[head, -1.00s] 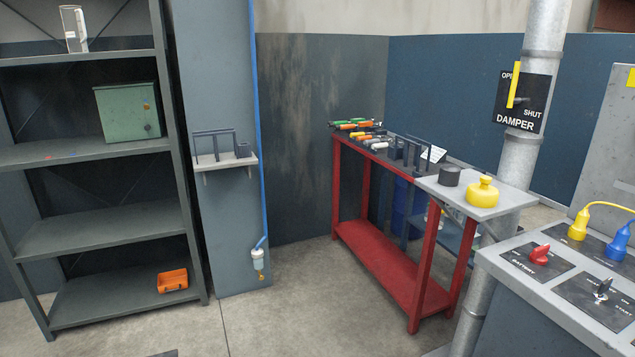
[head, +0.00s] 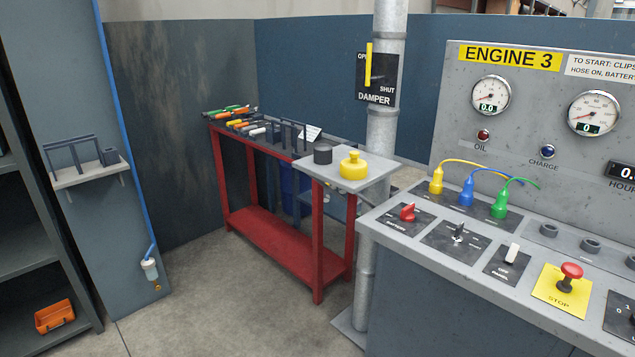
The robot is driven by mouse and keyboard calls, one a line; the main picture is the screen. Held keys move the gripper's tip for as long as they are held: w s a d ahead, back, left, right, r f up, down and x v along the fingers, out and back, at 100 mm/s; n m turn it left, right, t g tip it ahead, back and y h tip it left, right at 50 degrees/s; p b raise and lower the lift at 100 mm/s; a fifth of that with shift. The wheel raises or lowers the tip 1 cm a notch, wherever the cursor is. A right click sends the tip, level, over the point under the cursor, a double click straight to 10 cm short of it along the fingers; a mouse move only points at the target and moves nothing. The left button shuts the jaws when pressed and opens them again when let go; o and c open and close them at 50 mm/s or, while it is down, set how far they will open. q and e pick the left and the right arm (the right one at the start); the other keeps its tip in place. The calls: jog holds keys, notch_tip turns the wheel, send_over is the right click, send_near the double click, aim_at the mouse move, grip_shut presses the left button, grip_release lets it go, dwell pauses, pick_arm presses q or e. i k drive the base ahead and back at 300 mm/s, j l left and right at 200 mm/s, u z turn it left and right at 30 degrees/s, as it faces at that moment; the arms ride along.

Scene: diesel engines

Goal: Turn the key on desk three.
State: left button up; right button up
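The desk (head: 395,232) is on the right in the head view, with a yellow sign (head: 510,57) reading ENGINE 3 on its upright panel. A key switch (head: 458,234) with a small metal key sits on a black plate on the sloping top, right of a red battery switch (head: 407,212). The plate's lettering is too small to read surely. Neither of my grippers is in view.
A white-levered panel switch (head: 513,253) and red stop button (head: 570,275) are right of the key. Yellow, blue and green plugs (head: 467,192) stand behind. A red bench (head: 283,240) and damper pipe (head: 380,150) are left. Floor (head: 215,310) in front is clear.

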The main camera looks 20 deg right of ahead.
aim_at(455, 238)
jog(key=z, duration=1.55)
jog(key=l, duration=0.2)
